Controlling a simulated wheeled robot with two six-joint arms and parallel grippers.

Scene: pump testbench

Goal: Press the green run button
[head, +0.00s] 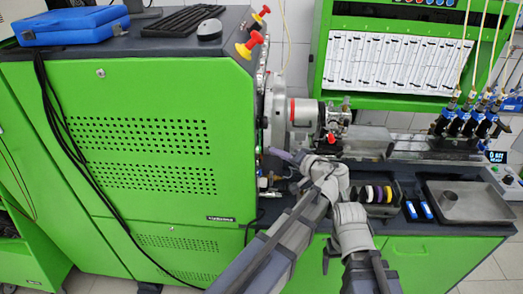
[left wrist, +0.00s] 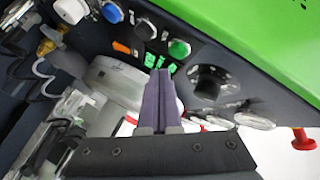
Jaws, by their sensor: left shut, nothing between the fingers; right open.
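The round green button (left wrist: 179,49) sits on the dark control panel, just above and right of my left fingertips in the left wrist view. My left gripper (left wrist: 158,76) is shut and empty, its purple fingers together and pointing at the panel. The tips appear just below green-lit switches (left wrist: 150,60); I cannot tell whether they touch anything. In the head view my left gripper (head: 278,152) is beside the right side of the green cabinet, and the button is not visible there. I cannot make out my right gripper; only my right arm shows.
The panel also has a blue button (left wrist: 112,12), an orange switch (left wrist: 121,47) and a large black knob (left wrist: 210,82). In the head view, the pump assembly (head: 303,112) stands behind my left arm. A metal tray (head: 468,213) lies on the bench at right.

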